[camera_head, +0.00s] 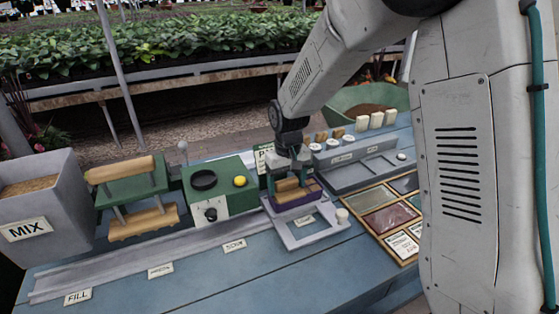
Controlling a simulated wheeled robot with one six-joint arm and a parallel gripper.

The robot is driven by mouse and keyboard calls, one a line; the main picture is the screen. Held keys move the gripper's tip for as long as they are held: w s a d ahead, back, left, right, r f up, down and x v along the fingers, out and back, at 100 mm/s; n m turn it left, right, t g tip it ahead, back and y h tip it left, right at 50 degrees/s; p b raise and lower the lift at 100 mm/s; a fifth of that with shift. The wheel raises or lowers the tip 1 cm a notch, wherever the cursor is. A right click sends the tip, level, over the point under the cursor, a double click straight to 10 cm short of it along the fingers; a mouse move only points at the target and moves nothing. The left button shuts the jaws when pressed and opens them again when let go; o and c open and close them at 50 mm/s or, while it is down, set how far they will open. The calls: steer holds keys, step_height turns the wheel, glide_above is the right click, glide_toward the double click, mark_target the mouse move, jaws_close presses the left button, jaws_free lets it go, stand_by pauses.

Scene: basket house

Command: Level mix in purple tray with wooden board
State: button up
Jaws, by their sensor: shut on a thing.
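The purple tray (297,199) sits at the near side of a green-and-white station on the blue bench, at the back of a light grey frame (305,232). I cannot tell whether the board touches the mix. The mix inside the tray is mostly hidden by the board and the gripper.
A grey bin labelled MIX (60,215) stands at the far left. A grey rail (130,262) runs along the bench. A wooden sectioned tray (388,220) lies right.

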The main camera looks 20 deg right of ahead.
steer(key=shift+s+a, duration=0.1)
steer(key=shift+a, duration=0.75)
steer(key=shift+r, duration=4.1)
steer(key=shift+r, duration=0.1)
step_height(320, 180, up, 6)
steer(key=shift+f, duration=0.1)
